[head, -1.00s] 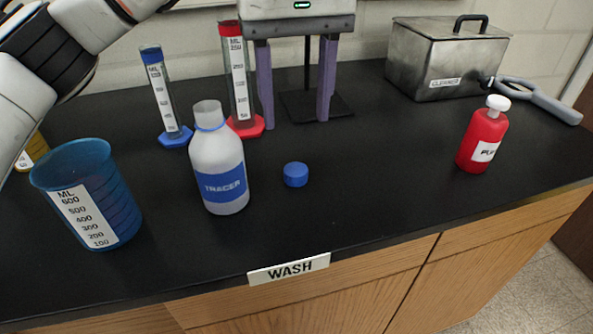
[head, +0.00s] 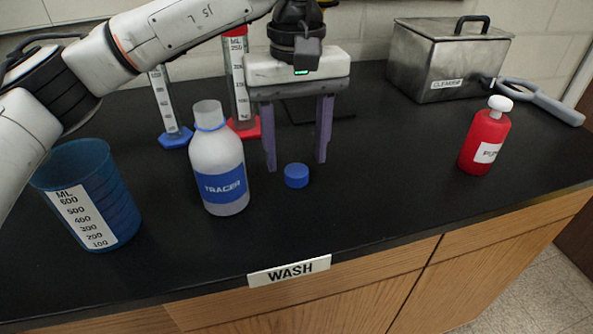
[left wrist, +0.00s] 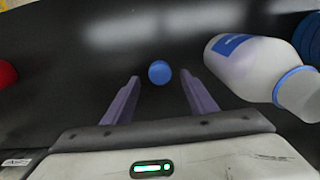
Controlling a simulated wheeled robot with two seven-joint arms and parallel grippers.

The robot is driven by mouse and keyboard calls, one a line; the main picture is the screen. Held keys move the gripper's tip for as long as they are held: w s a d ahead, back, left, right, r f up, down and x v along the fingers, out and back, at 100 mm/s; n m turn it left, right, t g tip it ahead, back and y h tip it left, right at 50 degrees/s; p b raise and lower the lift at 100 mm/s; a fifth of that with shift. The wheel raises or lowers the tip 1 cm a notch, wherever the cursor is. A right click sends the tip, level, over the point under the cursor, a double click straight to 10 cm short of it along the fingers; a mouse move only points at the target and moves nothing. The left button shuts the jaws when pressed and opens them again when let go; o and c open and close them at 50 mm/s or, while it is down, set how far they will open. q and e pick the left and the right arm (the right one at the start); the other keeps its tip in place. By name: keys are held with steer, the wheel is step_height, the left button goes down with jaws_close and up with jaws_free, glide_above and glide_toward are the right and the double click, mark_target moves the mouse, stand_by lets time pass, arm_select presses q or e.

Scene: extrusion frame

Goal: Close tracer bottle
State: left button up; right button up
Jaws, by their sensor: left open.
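The tracer bottle (head: 219,162) stands upright and uncapped on the black counter, white with a blue TRACER label. It also shows in the left wrist view (left wrist: 246,66). The blue cap (head: 296,175) lies on the counter to the right of the bottle; in the left wrist view the cap (left wrist: 159,72) appears between and beyond the fingertips. My left gripper (head: 296,166) is open and empty, its purple fingers pointing down just behind and above the cap. The bottle is beside the left finger, apart from it. My right gripper is in neither view.
A blue beaker (head: 88,195) stands at left. Blue-based (head: 166,105) and red-based (head: 238,85) cylinders stand behind the bottle. A red bottle (head: 484,140) and a metal cleaner box (head: 445,60) are at right. The counter before the WASH sign (head: 289,270) is clear.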

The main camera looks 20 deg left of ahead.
mark_target(296, 169)
arm_select(q)
step_height(296, 169, down, 3)
steer(key=shift+r, duration=0.1)
steer(key=c, duration=1.1)
step_height(296, 169, up, 10)
stand_by(0.3)
